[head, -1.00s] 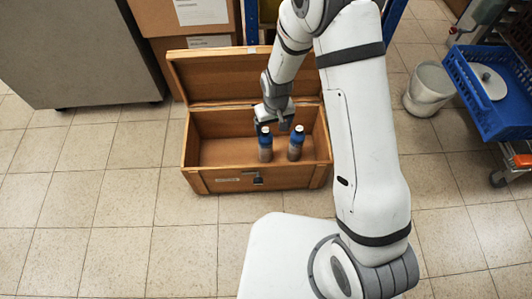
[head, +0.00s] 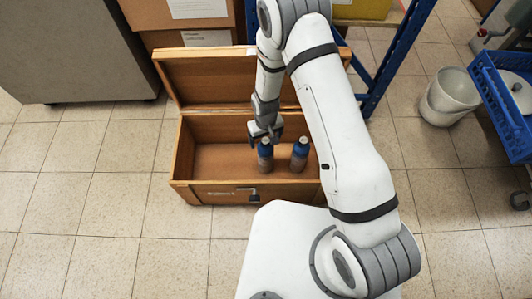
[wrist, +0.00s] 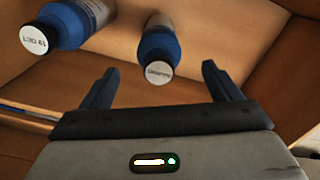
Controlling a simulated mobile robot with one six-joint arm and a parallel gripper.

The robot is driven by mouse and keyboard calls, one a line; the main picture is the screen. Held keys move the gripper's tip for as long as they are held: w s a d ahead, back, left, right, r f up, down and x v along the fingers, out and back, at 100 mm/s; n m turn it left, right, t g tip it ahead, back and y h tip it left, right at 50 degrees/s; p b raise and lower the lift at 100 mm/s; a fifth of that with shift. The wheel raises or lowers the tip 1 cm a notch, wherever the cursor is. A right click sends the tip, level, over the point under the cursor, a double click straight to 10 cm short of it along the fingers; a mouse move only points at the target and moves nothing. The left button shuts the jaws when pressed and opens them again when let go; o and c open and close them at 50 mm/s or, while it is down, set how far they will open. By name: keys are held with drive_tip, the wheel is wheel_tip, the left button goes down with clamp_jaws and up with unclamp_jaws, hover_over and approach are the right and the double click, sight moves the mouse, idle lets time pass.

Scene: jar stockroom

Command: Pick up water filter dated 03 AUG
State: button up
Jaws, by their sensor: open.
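Two blue-topped bottles stand upright in an open wooden chest (head: 212,198): a left bottle (head: 265,157) and a right bottle (head: 299,157). My gripper (head: 264,134) is just above the left bottle, open and empty. In the wrist view, my gripper (wrist: 157,74) has its fingers spread, with one bottle (wrist: 158,48) ahead between them. That bottle's white cap label is too small to read. The other bottle (wrist: 66,26) is at the upper left, outside the fingers; its cap label seems to show an OCT date, upside down.
The chest's raised lid (head: 225,80) stands behind the bottles. Its left half is empty. A grey cabinet (head: 75,50) and cardboard boxes (head: 190,45) are behind. A white bucket (head: 450,97) and blue crate (head: 505,100) are right. Floor at front left is clear.

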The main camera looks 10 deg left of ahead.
sight(266, 147)
drive_tip(key=f, duration=0.2)
drive_tip(key=b, duration=0.1)
drive_tip(key=shift+w+f, duration=0.25)
drive_tip(key=shift+f, duration=0.15)
wheel_tip(266, 147, down, 5)
drive_tip(key=b, duration=0.3)
drive_tip(key=shift+a+f, duration=0.1)
clamp_jaws()
idle(0.3)
drive_tip(key=shift+w, duration=0.1)
